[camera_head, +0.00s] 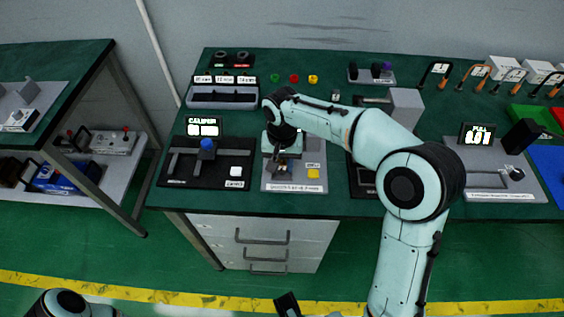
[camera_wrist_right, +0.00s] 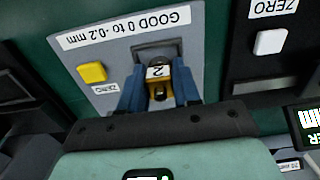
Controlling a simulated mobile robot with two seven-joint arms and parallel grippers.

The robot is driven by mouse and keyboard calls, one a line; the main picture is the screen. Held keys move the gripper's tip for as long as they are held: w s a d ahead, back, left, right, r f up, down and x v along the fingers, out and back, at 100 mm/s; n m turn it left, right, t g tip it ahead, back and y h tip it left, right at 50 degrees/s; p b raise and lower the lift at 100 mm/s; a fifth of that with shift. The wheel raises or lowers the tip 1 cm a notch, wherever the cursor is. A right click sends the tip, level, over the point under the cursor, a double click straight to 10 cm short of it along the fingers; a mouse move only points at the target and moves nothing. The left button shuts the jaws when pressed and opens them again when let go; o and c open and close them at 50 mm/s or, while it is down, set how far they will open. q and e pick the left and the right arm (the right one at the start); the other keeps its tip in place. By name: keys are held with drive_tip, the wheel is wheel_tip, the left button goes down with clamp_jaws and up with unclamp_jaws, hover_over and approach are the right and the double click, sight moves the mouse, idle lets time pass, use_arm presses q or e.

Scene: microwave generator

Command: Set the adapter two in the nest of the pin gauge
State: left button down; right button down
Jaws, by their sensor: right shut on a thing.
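The pin gauge (camera_head: 274,184) is a grey plate on the bench with a yellow button and a "GOOD 0 to -0.2 mm" label. It also shows in the right wrist view (camera_wrist_right: 118,62). Its dark grey nest (camera_wrist_right: 152,51) is partly hidden by the held part. My right gripper (camera_wrist_right: 158,92) is shut on adapter two (camera_wrist_right: 157,72), a yellowish part with a white "2" label, held at the nest. I cannot tell whether adapter and nest touch. In the head view my right gripper (camera_head: 281,168) points down over the gauge. My left arm shows only partly at the bottom edge.
The caliper station (camera_head: 180,172) with a blue-topped part stands close left of the gauge. A grey bin (camera_head: 224,101) is behind. A grey block (camera_head: 406,105) stands at the back right. Another display station (camera_head: 486,185) is farther right.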

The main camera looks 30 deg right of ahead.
drive_tip(key=shift+f, duration=0.1)
drive_tip(key=c, duration=0.8)
unclamp_jaws()
wheel_tip(320, 180, up, 12)
drive_tip(key=p, duration=0.2)
drive_tip(key=shift+r, duration=0.25)
